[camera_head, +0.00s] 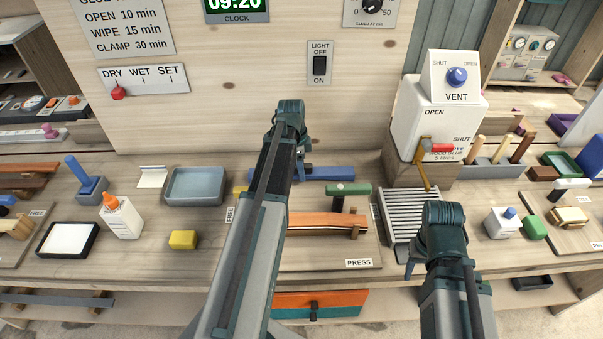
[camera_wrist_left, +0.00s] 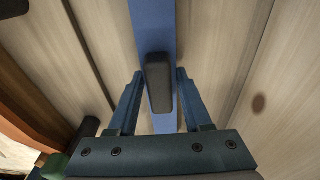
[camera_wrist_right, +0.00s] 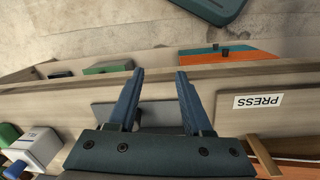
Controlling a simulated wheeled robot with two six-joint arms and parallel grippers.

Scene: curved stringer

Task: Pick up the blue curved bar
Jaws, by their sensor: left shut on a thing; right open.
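The blue curved bar (camera_head: 325,173) lies along the back of the bench in the head view, partly hidden behind my left arm. In the left wrist view the blue bar (camera_wrist_left: 152,25) runs up the picture with a dark block-like grip (camera_wrist_left: 158,85) on it. My left gripper (camera_wrist_left: 159,74) is shut on the bar at this grip, one finger on each side. My right gripper (camera_wrist_right: 160,72) is open and empty in the right wrist view, over the front part of the bench.
A orange-topped wooden stack (camera_head: 325,222) and a green-topped tool (camera_head: 348,189) are in front of the bar. A grey tray (camera_head: 195,187) and yellow block (camera_head: 183,240) are to the left.

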